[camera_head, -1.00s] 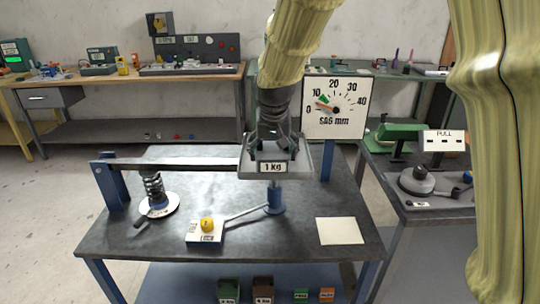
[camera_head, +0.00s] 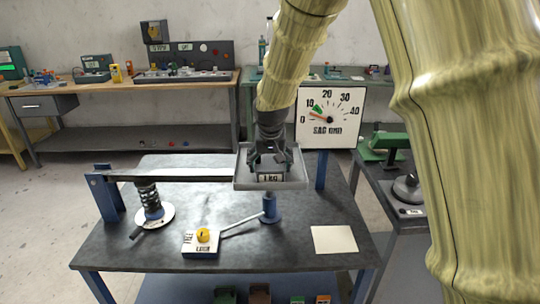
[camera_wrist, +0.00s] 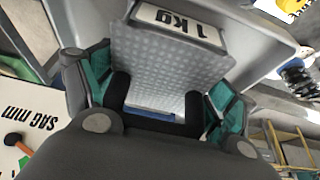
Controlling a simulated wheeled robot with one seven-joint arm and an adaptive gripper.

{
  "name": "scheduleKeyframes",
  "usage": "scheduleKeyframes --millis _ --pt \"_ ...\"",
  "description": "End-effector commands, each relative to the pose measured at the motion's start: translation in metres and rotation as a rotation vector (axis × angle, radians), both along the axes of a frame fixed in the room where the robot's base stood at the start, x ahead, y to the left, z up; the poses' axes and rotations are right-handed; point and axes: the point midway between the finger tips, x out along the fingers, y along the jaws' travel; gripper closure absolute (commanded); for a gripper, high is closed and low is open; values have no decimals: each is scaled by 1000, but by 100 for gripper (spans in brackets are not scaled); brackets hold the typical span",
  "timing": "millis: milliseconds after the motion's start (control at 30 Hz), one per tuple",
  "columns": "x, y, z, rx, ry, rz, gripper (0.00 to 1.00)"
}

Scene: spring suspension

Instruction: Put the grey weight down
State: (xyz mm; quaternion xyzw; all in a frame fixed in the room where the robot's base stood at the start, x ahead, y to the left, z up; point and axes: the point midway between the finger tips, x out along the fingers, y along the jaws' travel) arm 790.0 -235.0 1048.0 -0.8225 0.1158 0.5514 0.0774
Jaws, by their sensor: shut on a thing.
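The grey weight labelled 1 kg (camera_head: 270,178) is in my gripper (camera_head: 268,163), inside the outline of the grey tray (camera_head: 299,178) at the beam's right end. In the wrist view the weight (camera_wrist: 168,58) sits between the teal-padded fingers, and the gripper (camera_wrist: 155,100) is shut on it. The tray (camera_wrist: 255,32) shows around it. The weight's underside is hidden, so I cannot tell whether it touches the tray floor. The sag dial (camera_head: 330,116) has its red needle near the green mark, around 10.
The beam (camera_head: 180,174) runs from a blue post (camera_head: 106,194) past a coil spring (camera_head: 148,196). A side bench stands right.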

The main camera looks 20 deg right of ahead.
Motion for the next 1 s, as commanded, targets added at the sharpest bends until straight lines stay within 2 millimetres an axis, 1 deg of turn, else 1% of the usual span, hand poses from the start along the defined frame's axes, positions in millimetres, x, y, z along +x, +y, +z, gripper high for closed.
scheduleKeyframes --millis 367,400,467,500,867,1000 --pt "1 0 -1 -1 -3 0 76" --pt "0 0 -3 0 0 0 14" --pt "0 0 -3 0 0 0 3" --pt "0 0 -3 0 0 0 0" --pt "0 0 -2 0 -1 0 0" --pt "-1 0 4 -1 -2 0 0"
